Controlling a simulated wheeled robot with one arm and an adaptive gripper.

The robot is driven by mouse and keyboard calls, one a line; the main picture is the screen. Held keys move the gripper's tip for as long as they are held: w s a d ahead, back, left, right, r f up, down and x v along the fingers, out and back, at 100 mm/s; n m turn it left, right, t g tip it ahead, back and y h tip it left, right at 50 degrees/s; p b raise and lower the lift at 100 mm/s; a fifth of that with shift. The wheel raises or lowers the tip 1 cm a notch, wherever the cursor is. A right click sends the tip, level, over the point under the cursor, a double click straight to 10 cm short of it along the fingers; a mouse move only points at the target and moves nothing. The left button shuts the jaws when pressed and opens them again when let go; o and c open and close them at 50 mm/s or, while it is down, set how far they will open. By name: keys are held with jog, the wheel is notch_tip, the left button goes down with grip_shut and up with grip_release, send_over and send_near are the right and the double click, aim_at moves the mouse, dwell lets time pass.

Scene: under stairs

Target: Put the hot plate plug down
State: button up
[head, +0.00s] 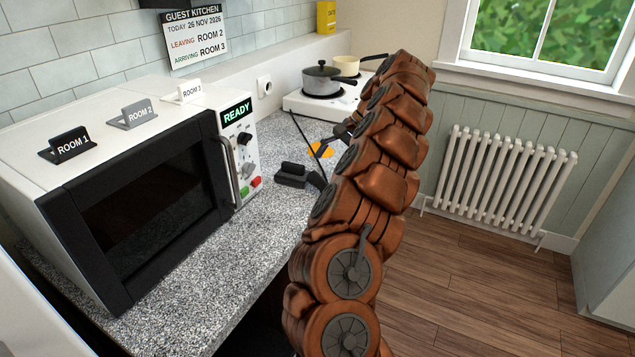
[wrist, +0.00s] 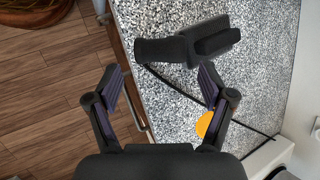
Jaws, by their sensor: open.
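The black hot plate plug (head: 291,174) appears to lie on the speckled counter (head: 215,265), right of the microwave and near the counter's front edge. In the wrist view the plug (wrist: 190,45) has a blocky end and a thicker grip end, with a thin black cable running right from it. My gripper (wrist: 158,78) is open, its two fingers spread and nothing between them. The plug is beyond the fingertips, apart from them as far as I can tell. In the head view my arm hides most of my gripper.
The white hot plate (head: 320,101) carries a grey lidded pot (head: 322,80) and a cream pan (head: 347,65). A wall socket (head: 264,86) is behind the counter. An orange disc (head: 321,149) lies near the cable. The microwave (head: 150,190) reads READY and bears room signs.

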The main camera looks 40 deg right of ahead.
aim_at(320, 179)
jog(key=shift+p+x, duration=0.45)
jog(key=shift+x, duration=1.05)
jog(key=shift+p+x, duration=0.35)
jog(key=shift+x, duration=1.25)
jog(key=shift+r, duration=0.1)
jog(key=c, duration=0.9)
